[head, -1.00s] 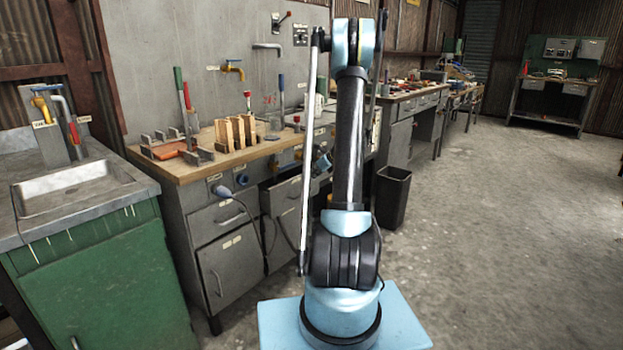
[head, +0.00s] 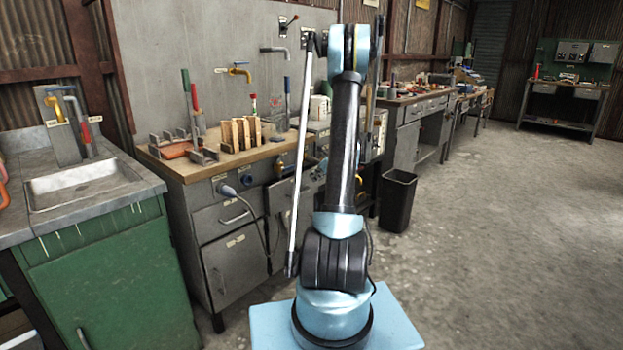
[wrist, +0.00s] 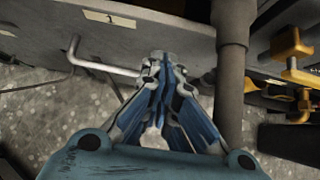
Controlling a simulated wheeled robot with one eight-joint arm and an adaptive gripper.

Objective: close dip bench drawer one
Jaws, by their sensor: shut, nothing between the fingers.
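The dip bench (head: 190,172) is grey with a wooden top and stands left of my arm in the head view. A grey drawer front (head: 306,186) on its right part seems to stand out from the bench, partly hidden by my arm. In the wrist view, a grey drawer front (wrist: 125,35) carries a pale label and a silver bar handle (wrist: 105,67). My gripper (wrist: 162,60) is shut and empty, its tips close to the right end of the handle; I cannot tell whether they touch. In the head view my arm hides the gripper.
A thick grey vertical pipe (wrist: 232,70) stands just right of my fingers, with yellow fittings (wrist: 292,45) beyond. A green sink cabinet (head: 100,270) is at the left. A black bin (head: 397,200) stands right of my arm. The concrete floor (head: 500,240) at the right is clear.

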